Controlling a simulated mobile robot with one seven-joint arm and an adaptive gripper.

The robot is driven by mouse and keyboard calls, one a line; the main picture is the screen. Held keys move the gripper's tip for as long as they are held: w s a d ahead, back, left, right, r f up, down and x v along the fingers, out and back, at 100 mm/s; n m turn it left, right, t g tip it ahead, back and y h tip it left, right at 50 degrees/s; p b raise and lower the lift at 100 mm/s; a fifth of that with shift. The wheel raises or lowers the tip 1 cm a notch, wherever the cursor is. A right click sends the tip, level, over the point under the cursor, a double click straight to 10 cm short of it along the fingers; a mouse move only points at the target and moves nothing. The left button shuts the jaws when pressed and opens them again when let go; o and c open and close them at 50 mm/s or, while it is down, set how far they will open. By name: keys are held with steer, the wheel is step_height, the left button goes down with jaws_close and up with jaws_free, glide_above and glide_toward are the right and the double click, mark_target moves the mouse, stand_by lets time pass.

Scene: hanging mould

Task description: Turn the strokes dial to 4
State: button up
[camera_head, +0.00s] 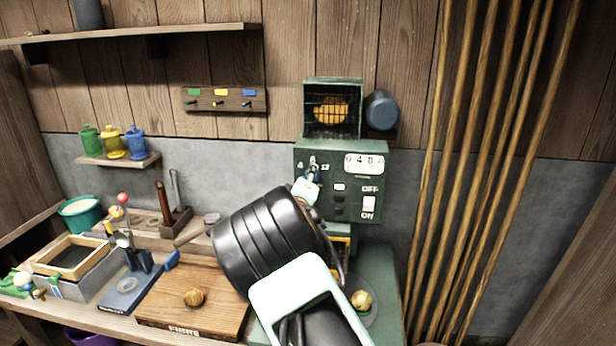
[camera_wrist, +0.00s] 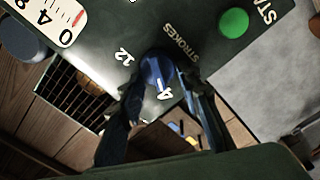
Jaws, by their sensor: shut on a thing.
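The strokes dial is a round blue knob (camera_wrist: 158,68) on the dark green machine panel (camera_wrist: 205,22). My gripper (camera_wrist: 162,98) is shut on the knob, with one dark finger on either side. In the head view, my gripper (camera_head: 308,182) reaches the panel and covers most of the dial. Which mark the knob points to is unclear.
A counter window (camera_head: 364,163) and an OFF/ON switch (camera_head: 369,205) are right of the dial. A green button (camera_wrist: 233,22) lies near the dial in the wrist view. A wire cage (camera_head: 331,110) stands above. Long poles (camera_head: 480,170) lean at the right.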

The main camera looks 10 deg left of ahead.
steer(key=o, duration=1.2)
steer(key=shift+c, duration=0.2)
steer(key=shift+s, duration=0.15)
steer(key=s, duration=1.1)
steer(key=shift+s+a, duration=0.2)
steer(key=shift+s, duration=0.2)
